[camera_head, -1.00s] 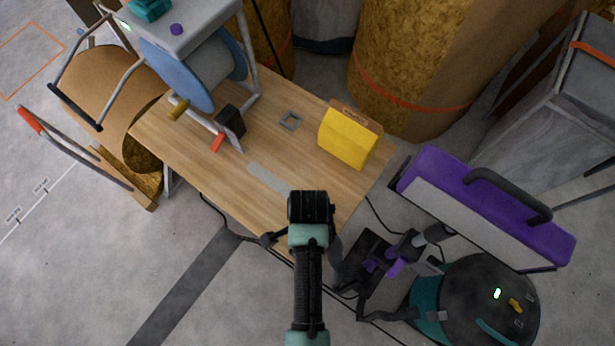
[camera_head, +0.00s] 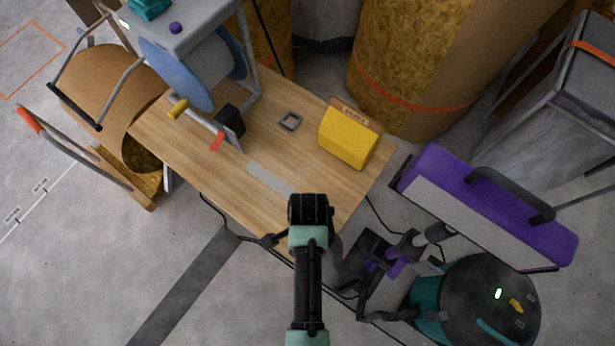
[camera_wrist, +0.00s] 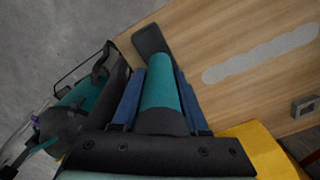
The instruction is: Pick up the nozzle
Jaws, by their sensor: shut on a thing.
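The nozzle (camera_wrist: 160,92) shows in the wrist view as a teal tube with a dark collar and a flat dark tip. My gripper (camera_wrist: 162,78) is shut on it, with one blue finger on each side of the teal tube. The nozzle's tip points away from my gripper, over the wooden table (camera_wrist: 215,40). I cannot tell whether it touches the table top. In the head view my own arm covers the gripper, and the nozzle cannot be made out.
On the table (camera_head: 185,150) stand a yellow box (camera_head: 345,138), a small grey square frame (camera_head: 290,121) and a blue reel (camera_head: 185,70). A purple-topped case (camera_head: 490,205) and a black-and-teal machine (camera_head: 475,300) are to the right. A grey strip (camera_head: 268,178) marks the table.

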